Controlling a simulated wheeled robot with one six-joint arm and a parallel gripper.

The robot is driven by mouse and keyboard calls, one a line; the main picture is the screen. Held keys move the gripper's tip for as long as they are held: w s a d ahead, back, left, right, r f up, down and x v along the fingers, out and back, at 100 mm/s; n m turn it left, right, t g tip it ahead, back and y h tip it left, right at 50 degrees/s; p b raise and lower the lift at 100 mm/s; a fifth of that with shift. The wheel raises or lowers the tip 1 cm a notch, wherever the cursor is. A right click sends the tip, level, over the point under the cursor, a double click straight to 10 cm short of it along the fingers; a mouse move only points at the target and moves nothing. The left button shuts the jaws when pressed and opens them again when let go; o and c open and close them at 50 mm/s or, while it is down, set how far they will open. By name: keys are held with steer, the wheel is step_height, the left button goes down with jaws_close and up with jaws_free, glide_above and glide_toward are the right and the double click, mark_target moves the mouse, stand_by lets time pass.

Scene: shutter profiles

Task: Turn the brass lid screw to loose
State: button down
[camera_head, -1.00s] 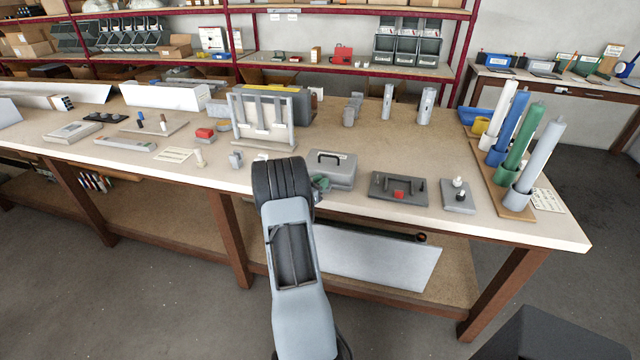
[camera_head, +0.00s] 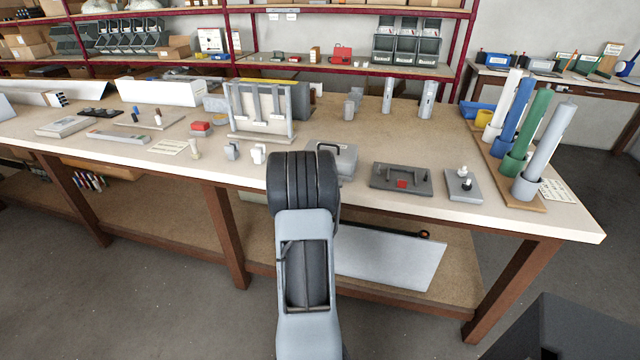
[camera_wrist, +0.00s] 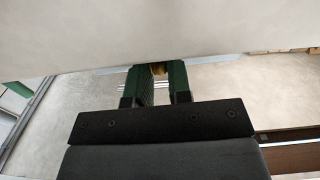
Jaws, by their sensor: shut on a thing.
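The brass lid screw (camera_wrist: 158,68) shows as a small brass-coloured piece between the green fingers of my gripper (camera_wrist: 161,78) in the wrist view. My gripper is shut on it, one finger on each side. A large pale surface (camera_wrist: 130,35) lies just beyond the fingertips; I cannot tell which part it is. In the head view, my arm hides the gripper, the screw and part of the grey box with a dark handle (camera_head: 343,158) near the bench's front edge. The screw's turn position cannot be made out.
Right of the box are a grey block with a red part (camera_head: 402,180) and a small grey plate with knobs (camera_head: 464,186). Small white and grey pieces (camera_head: 258,154) stand to the left. Coloured tubes (camera_head: 517,130) stand in holders at the bench's right end.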

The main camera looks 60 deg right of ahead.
steer(key=n+t+b, duration=0.1)
steer(key=n+t+y+b, duration=0.1)
steer(key=t+b, duration=0.1)
steer(key=s+n+t+y+b, duration=0.1)
steer(key=t, duration=0.1)
steer(key=shift+d+f, duration=0.2)
steer(key=shift+f, duration=0.1)
steer(key=shift+d+r+n+t+y, duration=0.1)
steer(key=shift+r+n+t+y, duration=0.05)
steer(key=shift+n+t+y, duration=0.85)
steer(key=shift+d+r+n+t+y, duration=0.1)
steer(key=shift+n+t+y, duration=0.8)
steer(key=shift+t+y, duration=0.15)
steer(key=c, duration=1.3)
jaws_free()
steer(key=shift+c, duration=0.2)
steer(key=shift+w+a, duration=0.1)
steer(key=shift+a, duration=0.05)
